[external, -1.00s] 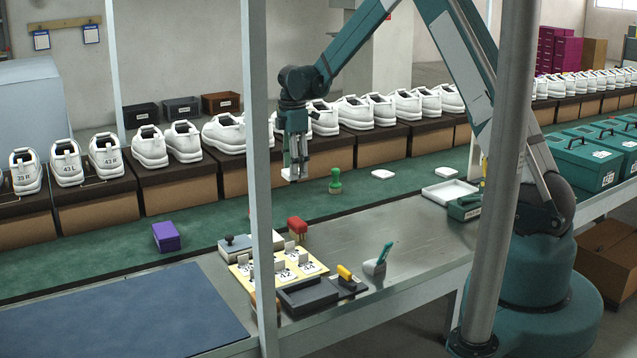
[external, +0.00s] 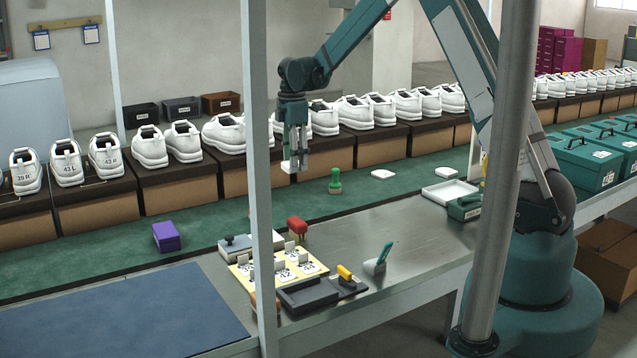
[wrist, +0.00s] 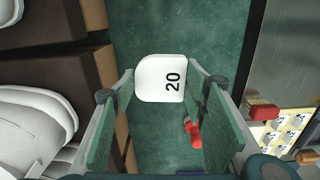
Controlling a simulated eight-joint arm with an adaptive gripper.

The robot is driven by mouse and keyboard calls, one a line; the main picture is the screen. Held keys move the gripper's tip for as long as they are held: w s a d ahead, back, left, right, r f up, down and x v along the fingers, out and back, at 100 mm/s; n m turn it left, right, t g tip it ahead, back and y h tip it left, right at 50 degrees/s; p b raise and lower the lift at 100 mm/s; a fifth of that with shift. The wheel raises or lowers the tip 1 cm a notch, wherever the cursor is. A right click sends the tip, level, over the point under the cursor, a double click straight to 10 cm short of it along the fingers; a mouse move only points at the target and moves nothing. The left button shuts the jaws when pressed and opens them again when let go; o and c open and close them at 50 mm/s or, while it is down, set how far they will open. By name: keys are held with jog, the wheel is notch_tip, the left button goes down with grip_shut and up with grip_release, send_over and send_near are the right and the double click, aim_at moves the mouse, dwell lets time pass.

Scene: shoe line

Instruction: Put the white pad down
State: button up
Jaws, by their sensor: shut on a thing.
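The white pad (wrist: 160,80), marked 20, is held between the two fingertips of my gripper (wrist: 160,88) in the wrist view. In the external view the pad (external: 288,166) shows as a small white piece at the tips of my gripper (external: 294,163). My gripper is shut on it and holds it above the green belt (external: 230,205), in front of the shoe row.
A green stamp-like piece (external: 335,182) stands on the belt right of my gripper, and a purple box (external: 167,236) sits to the left. A red-topped piece (wrist: 194,132) lies below in the wrist view. Shoes on brown boxes (external: 233,178) line the back. A post (external: 256,180) stands in front.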

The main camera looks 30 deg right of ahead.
jog(key=shift+r, duration=0.1)
jog(key=r, duration=0.3)
jog(key=a+r, duration=0.1)
jog(key=r, duration=0.1)
jog(key=shift+s+r, duration=0.1)
jog(key=shift+r, duration=0.15)
jog(key=s+a, duration=0.4)
jog(key=a, duration=0.8)
jog(key=s+a, duration=0.5)
jog(key=a, duration=0.7)
jog(key=p, duration=0.1)
send_over(181, 281)
jog(key=shift+n, duration=0.4)
jog(key=shift+f, duration=2.6)
jog(key=shift+f+b, duration=0.5)
jog(key=shift+f, duration=2.6)
